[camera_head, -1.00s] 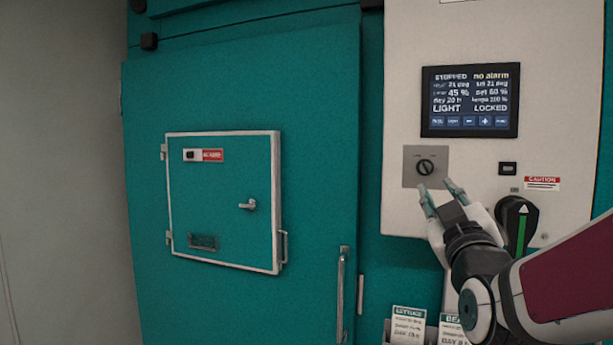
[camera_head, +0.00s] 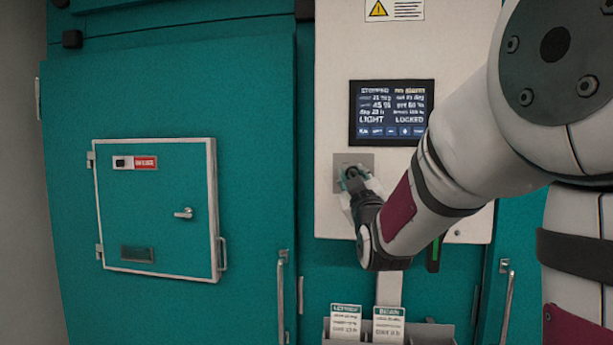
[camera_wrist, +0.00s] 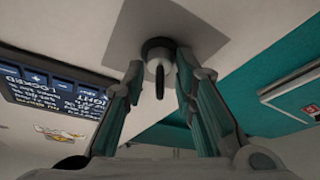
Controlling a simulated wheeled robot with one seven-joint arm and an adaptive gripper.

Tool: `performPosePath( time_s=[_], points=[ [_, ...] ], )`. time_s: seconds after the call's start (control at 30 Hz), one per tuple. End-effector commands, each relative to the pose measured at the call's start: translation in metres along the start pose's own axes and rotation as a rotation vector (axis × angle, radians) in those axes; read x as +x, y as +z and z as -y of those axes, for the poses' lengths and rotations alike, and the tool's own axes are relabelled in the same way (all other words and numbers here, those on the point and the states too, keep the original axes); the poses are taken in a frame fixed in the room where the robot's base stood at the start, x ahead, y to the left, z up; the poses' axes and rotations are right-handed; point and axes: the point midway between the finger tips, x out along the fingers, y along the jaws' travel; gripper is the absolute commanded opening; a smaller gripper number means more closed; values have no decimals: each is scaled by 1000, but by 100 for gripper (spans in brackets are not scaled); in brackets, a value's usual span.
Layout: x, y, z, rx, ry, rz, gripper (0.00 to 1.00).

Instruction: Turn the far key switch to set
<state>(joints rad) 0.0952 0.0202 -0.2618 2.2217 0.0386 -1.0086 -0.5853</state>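The key switch sits on a grey square plate (camera_head: 340,160) on the pale control panel (camera_head: 330,60), below the screen. In the wrist view the switch (camera_wrist: 158,62) is a dark round collar with a black key bar, on its plate (camera_wrist: 200,25). My gripper (camera_head: 352,178) is at the switch; in the wrist view its two teal-padded fingers (camera_wrist: 158,68) stand apart on either side of the key. I see gaps between the key and both fingers. In the head view my gripper hides most of the switch, and its labels are not readable.
The screen (camera_head: 391,112) reads STOPPED, no alarm, LIGHT, LOCKED. A teal door with a small hatch (camera_head: 155,205) is at left. Card holders (camera_head: 388,325) stand below the panel. My arm covers the panel's right part, including most of the black-and-green handle (camera_head: 434,255).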

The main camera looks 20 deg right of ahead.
Motion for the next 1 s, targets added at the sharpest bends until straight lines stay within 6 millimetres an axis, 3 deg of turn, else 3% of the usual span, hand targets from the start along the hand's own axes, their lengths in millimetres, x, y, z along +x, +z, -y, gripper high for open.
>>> performPosePath(
  time_s=[0.13,0.23,0.67,1.0],
  points=[
    [0,0,0,0,0,0,23],
    [0,0,0,0,0,0,1],
    [1,1,2,47,20,-1,0],
    [1,3,4,270,112,-4,0]
  ],
)
